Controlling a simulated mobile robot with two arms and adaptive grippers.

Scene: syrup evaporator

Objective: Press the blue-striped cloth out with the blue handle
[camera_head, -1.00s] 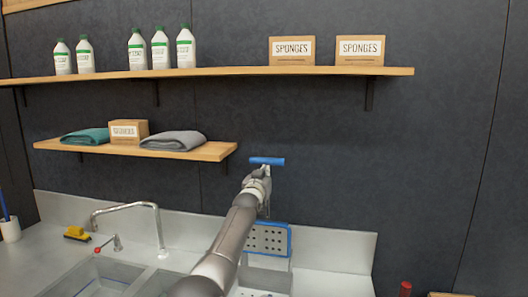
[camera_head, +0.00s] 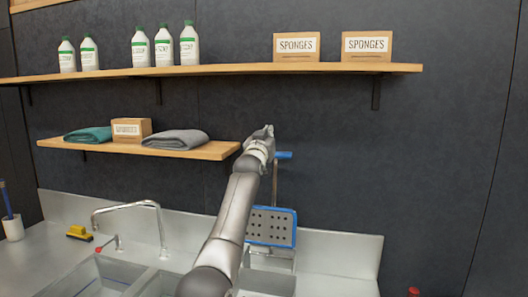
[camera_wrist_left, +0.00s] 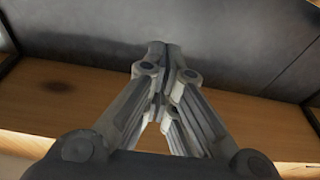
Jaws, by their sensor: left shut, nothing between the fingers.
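The blue handle (camera_head: 284,155) shows its right end beside my left gripper; the rest is hidden behind the gripper. A thin grey rod (camera_head: 275,183) runs down from it towards a blue-framed perforated plate (camera_head: 271,226) over the sink unit. My left gripper (camera_head: 267,130) is raised at about the handle's height, slightly above it. In the left wrist view its fingers (camera_wrist_left: 157,48) are closed together with nothing between them. I cannot tell whether it touches the handle. I cannot make out the blue-striped cloth. My right gripper is not in view.
A lower shelf (camera_head: 222,151) with a teal cloth (camera_head: 89,135), a grey cloth (camera_head: 176,138) and a sponge box (camera_head: 131,130) lies left of my gripper. A long shelf (camera_head: 230,70) is above. A tap (camera_head: 160,225) stands left of my arm.

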